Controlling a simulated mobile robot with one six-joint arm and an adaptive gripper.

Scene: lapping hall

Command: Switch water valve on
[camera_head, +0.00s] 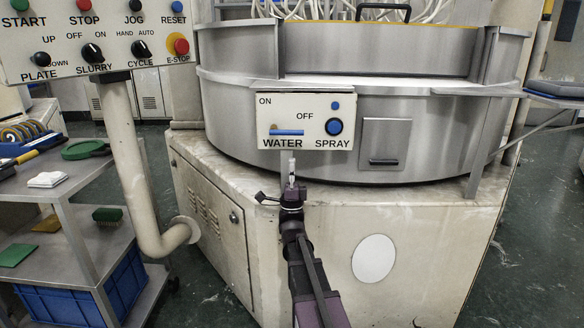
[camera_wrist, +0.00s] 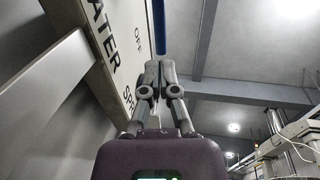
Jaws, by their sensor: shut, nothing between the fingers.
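The water valve has a blue lever (camera_head: 287,132) on a white panel (camera_head: 304,101) marked ON, OFF, WATER and SPRAY. The lever lies level, above the WATER label, with ON at the upper left and OFF to the upper right. My gripper (camera_head: 291,161) is shut and empty, just below the panel's lower edge under the lever. In the wrist view my gripper (camera_wrist: 159,66) points up along the panel face (camera_wrist: 122,45). A blue bar (camera_wrist: 159,28), apparently the lever, shows just beyond the fingertips. I cannot tell whether they touch.
A blue spray knob (camera_head: 334,127) sits right of the lever. A control box (camera_head: 110,62) with buttons stands at the left on a bent post (camera_head: 124,125). A tool cart (camera_head: 85,185) stands at the far left. A steel tub wall (camera_head: 430,125) lies behind the panel.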

